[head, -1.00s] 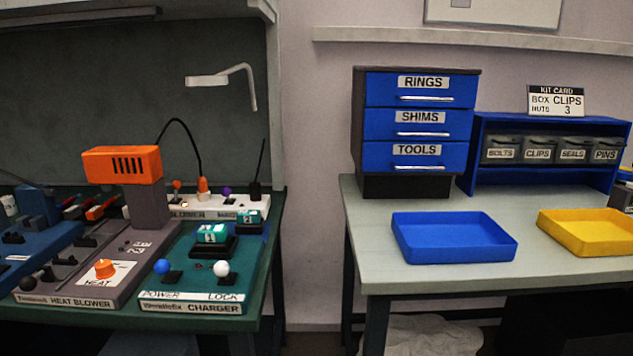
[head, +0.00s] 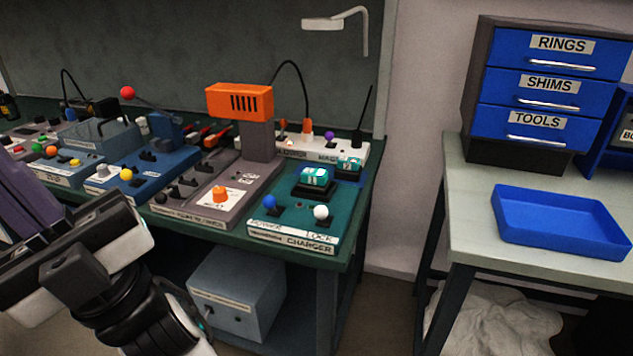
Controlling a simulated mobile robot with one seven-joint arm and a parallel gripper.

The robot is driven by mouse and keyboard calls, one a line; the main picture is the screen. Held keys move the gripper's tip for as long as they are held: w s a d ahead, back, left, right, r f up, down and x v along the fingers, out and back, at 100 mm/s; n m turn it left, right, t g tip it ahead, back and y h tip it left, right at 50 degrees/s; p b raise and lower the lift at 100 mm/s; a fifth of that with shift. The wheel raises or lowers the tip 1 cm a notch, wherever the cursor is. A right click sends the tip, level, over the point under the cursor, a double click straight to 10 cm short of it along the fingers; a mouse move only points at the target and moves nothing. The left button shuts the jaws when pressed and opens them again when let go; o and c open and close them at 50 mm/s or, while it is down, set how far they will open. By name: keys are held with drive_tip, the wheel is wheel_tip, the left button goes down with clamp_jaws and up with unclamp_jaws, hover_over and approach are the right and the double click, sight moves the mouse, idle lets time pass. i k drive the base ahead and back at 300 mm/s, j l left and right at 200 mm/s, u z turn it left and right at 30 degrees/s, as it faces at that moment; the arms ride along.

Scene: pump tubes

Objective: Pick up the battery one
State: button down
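The labels are too blurred now to read surely which is one. My arm enters at the lower left, with what looks like my gripper (head: 75,255) at its end, in front of the bench and well apart from the batteries. Its fingertips are not clearly shown.
The heat blower (head: 240,103) with an orange head stands left of the charger. A red-knobbed lever (head: 127,93) and several devices lie farther left. A blue tray (head: 560,222) and drawers (head: 545,90) are on the right table, across a gap.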

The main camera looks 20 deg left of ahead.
sight(315, 181)
drive_tip(key=j+z, duration=0.15)
drive_tip(key=j, duration=0.3)
drive_tip(key=j+z, duration=0.15)
drive_tip(key=j, duration=0.35)
drive_tip(key=j+z, duration=0.1)
drive_tip(key=j, duration=0.35)
drive_tip(key=j+z, duration=0.15)
drive_tip(key=j, duration=0.35)
drive_tip(key=j+z, duration=0.15)
drive_tip(key=j, duration=0.3)
drive_tip(key=k+j+z, duration=0.15)
drive_tip(key=j, duration=0.3)
drive_tip(key=k+j+z, duration=0.1)
drive_tip(key=j, duration=0.35)
drive_tip(key=k+j+z, duration=0.15)
drive_tip(key=j, duration=0.3)
drive_tip(key=i, duration=1)
